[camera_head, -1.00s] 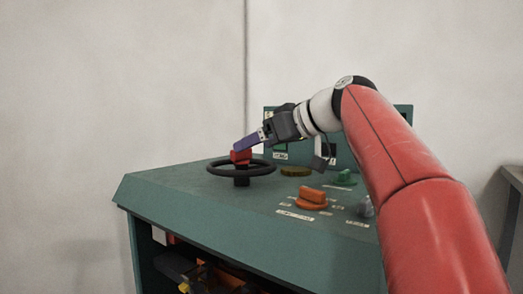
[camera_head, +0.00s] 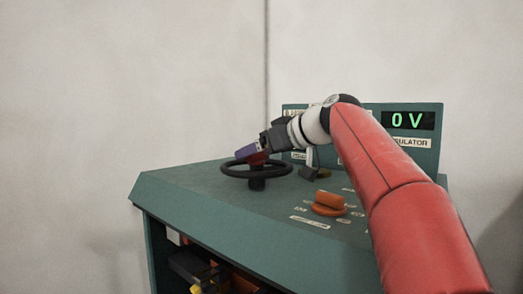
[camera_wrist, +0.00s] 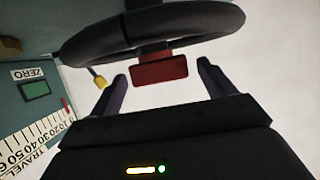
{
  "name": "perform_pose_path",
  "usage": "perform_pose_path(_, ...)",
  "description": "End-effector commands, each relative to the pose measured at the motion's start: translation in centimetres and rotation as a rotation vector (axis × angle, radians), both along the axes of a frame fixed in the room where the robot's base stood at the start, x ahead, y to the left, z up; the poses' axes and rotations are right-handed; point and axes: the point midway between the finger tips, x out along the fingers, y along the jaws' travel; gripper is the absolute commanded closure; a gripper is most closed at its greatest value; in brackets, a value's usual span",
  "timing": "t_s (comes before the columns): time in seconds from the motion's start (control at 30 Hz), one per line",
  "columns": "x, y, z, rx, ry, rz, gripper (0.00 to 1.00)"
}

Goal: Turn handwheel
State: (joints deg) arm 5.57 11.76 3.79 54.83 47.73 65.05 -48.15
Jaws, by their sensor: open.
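The black handwheel (camera_head: 229,173) lies flat on top of the green console. A red block (camera_head: 259,158) sits at its centre. My gripper (camera_head: 246,153) is at this red block, with its purple fingers reaching over the wheel from the right. In the wrist view, the wheel's dark rim (camera_wrist: 195,36) crosses the top. The red block (camera_wrist: 160,70) shows between the two spread fingertips of my gripper (camera_wrist: 162,71), with gaps on both sides. My gripper is open and holds nothing. In the head view its fingers partly cover the block.
The green console (camera_head: 200,210) carries an orange knob (camera_head: 328,202) to the right of the wheel. A back panel has a display (camera_head: 408,120) reading 0 V. The wrist view shows a travel scale (camera_wrist: 38,138) and a ZERO label (camera_wrist: 28,74).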

Motion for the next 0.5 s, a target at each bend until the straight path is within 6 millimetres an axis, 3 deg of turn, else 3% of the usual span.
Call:
perform_pose_path(0.13,0.0,0.0,-0.01,0.0,0.0,0.0,0.18)
perform_pose_path(0.5,-0.03,-0.01,-0.01,0.0,0.0,0.0,0.67)
